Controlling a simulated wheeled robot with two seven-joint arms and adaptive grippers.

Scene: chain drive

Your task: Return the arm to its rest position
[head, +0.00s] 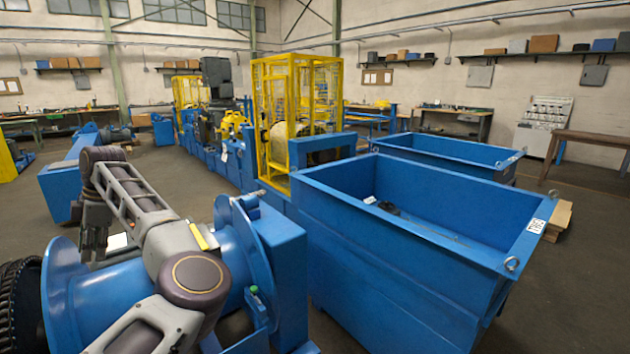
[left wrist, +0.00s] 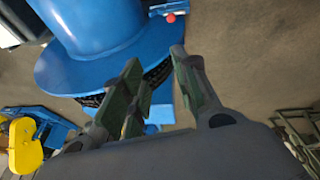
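My left arm comes in from the bottom left of the head view and bends over a large blue flanged drum (head: 232,245). Its wrist end points down beside the drum, and the fingertips cannot be made out there. In the left wrist view my left gripper (left wrist: 157,60) has its two fingers apart, with nothing seen between them. Beyond the fingers is a blue round flange (left wrist: 75,75) with a dark chain or toothed rim (left wrist: 155,77) partly hidden behind them. A black chain-like wheel (head: 18,305) shows at the head view's left edge. My right gripper is not in view.
A large open blue bin (head: 400,265) stands at the right, with a second blue bin (head: 450,147) behind it. A yellow mesh cage (head: 275,110) stands on the blue line of machinery. Bare floor (head: 165,170) shows at the back left. A yellow part (left wrist: 25,145) is at the wrist view's left.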

